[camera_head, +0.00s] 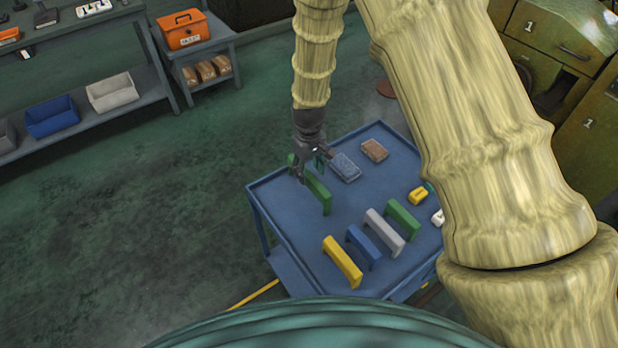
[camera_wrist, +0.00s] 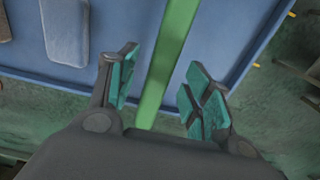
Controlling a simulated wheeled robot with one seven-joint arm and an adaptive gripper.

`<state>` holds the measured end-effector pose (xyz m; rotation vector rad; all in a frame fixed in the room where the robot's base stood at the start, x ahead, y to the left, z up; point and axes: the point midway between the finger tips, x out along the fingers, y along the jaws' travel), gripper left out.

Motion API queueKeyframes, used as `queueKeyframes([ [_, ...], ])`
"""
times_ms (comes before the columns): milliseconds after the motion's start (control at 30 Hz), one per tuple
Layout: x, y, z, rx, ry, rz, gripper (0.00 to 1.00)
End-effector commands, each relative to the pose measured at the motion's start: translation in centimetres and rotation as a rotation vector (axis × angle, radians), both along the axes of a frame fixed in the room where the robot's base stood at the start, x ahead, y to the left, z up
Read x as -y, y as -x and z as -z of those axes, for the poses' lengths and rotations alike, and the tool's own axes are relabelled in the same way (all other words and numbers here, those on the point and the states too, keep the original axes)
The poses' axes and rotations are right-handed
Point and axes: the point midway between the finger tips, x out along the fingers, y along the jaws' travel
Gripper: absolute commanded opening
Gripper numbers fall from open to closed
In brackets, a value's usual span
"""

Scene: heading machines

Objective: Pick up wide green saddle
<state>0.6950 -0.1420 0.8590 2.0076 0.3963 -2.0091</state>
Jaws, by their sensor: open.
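The long green saddle (camera_head: 318,192), which looks like the wide one, stands on the blue table at its far left part. My gripper (camera_head: 309,168) is open above and around the far end of this saddle. In the wrist view the green saddle (camera_wrist: 170,55) runs as a bar between the two open teal-padded fingers of my gripper (camera_wrist: 161,70). The gap on each side of the bar shows no clear contact. A second, shorter-looking green saddle (camera_head: 402,219) stands farther right on the table.
On the blue table (camera_head: 287,224) stand a yellow saddle (camera_head: 342,262), a blue saddle (camera_head: 363,246) and a grey saddle (camera_head: 385,232) in a row. A blue-grey block (camera_head: 345,167) and a brown block (camera_head: 374,150) lie right of my gripper. A small yellow item (camera_head: 418,195) is at the right.

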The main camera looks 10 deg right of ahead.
Motion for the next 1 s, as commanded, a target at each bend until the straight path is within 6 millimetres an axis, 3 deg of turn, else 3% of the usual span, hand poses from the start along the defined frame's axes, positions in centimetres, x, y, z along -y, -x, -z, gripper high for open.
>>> queueKeyframes([
  [300,-0.1,0.2,2.6,-0.001,0.000,0.001,0.50],
  [633,-0.1,0.1,3.0,0.001,0.000,0.000,0.50],
  [667,-0.1,0.1,3.0,0.001,0.000,0.000,0.48],
  [900,-0.1,0.1,3.0,0.001,0.000,0.000,0.04],
  [1000,-0.1,0.1,2.9,0.001,0.001,0.000,0.00],
])
